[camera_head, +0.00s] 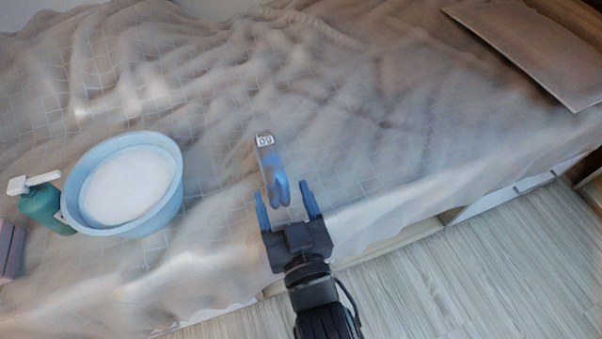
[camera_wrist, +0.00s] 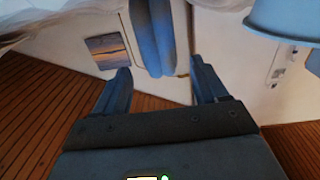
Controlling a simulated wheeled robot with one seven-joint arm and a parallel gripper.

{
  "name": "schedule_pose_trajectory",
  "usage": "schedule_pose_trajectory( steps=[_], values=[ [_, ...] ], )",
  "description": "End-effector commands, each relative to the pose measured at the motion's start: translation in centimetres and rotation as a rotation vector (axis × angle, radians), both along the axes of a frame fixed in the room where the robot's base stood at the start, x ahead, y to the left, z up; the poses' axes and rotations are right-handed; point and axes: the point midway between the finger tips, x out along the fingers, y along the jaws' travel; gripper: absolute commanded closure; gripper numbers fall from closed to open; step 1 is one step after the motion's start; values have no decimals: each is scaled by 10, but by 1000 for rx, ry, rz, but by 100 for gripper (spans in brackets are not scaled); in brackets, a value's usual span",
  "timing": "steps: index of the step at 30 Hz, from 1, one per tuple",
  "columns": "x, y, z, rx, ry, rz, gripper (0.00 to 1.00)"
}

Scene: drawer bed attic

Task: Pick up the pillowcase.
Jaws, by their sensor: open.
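A narrow blue folded item, which I take to be the pillowcase (camera_head: 270,168), lies on the bed cover with a pale marked patch at its far end. In the wrist view the blue folds of the pillowcase (camera_wrist: 152,38) show at the top middle, between the fingers. My gripper (camera_head: 285,192) is open, with its two blue fingers at either side of the near end of the item. The gripper also shows in the wrist view (camera_wrist: 160,68), with nothing clasped. I cannot tell whether the fingers touch the cloth.
A light blue basin (camera_head: 172,205) with white contents stands to the left, beside a green pump bottle (camera_head: 45,208). A flat grey-brown rectangular piece (camera_head: 530,48) lies at the upper right. The rumpled bed cover (camera_head: 370,100) is clear between them; wooden floor (camera_head: 480,270) lies below.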

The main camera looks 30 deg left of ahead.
Motion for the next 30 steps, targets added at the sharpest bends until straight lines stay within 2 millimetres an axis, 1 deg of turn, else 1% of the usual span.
schedule_pose_trajectory(
  steps=[1,10,14,18,21,27,28,30],
  values=[
    [3,5,0,1,-1,3,28],
    [23,27,-2,2,-2,1,28],
    [36,42,-5,1,-2,1,28],
    [47,54,-4,0,-1,1,28],
    [50,57,-4,1,-1,1,28],
    [51,57,-3,1,-1,0,28],
    [51,57,-3,1,-1,0,29],
    [51,57,-3,1,-1,0,35]
  ],
)
